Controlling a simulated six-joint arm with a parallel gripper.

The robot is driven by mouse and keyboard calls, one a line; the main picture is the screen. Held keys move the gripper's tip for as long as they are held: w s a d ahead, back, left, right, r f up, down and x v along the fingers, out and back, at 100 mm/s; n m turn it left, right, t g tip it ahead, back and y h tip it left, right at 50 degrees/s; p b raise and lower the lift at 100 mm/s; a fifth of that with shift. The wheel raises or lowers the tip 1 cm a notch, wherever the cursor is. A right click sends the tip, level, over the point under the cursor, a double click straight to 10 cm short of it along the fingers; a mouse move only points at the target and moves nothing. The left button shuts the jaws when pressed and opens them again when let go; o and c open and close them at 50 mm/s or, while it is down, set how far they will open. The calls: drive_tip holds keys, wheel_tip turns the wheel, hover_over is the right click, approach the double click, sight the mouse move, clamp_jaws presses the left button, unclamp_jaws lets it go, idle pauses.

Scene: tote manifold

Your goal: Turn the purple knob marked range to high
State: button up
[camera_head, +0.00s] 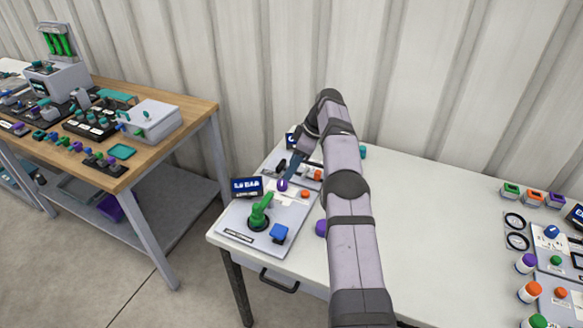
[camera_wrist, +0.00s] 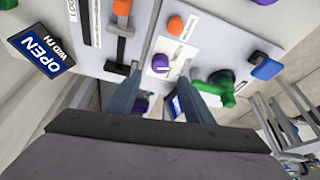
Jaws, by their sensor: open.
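A purple knob (camera_wrist: 160,63) with a pale pointer line sits on a white label plate on a grey panel. It shows small in the head view (camera_head: 283,185), at the panel's far part. My gripper (camera_wrist: 164,72) is open, with its two blue-grey fingers on either side of the knob in the wrist view. I cannot tell whether they touch it. The label text is too small to read, so the pointer's setting is unclear.
An orange button (camera_wrist: 175,25), a green lever (camera_head: 260,212) and a blue switch (camera_head: 279,233) stand close to the knob. A blue display (camera_head: 246,187) is at the panel's left. Another purple part (camera_head: 321,228) shows beside my arm. The white table's middle (camera_head: 430,220) is clear.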

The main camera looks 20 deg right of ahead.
wheel_tip(320, 180, up, 8)
drive_tip(key=f, duration=0.1)
hover_over(282, 183)
drive_tip(key=s+a+r+n, duration=0.1)
drive_tip(key=s+a+r, duration=0.1)
drive_tip(key=s, duration=0.1)
drive_tip(key=d+f+m, duration=0.1)
drive_tip(key=f+m, duration=0.1)
drive_tip(key=f, duration=0.1)
drive_tip(key=d+f+m+t+h, duration=0.1)
drive_tip(key=f+m, duration=0.2)
drive_tip(key=d+f+m+h, duration=0.1)
drive_tip(key=f+m, duration=0.2)
drive_tip(key=shift+f+t, duration=0.25)
drive_tip(key=shift+t, duration=0.15)
drive_tip(key=shift+f, duration=0.1)
drive_tip(key=shift+p+x, duration=1.05)
drive_tip(key=shift+x, duration=2.45)
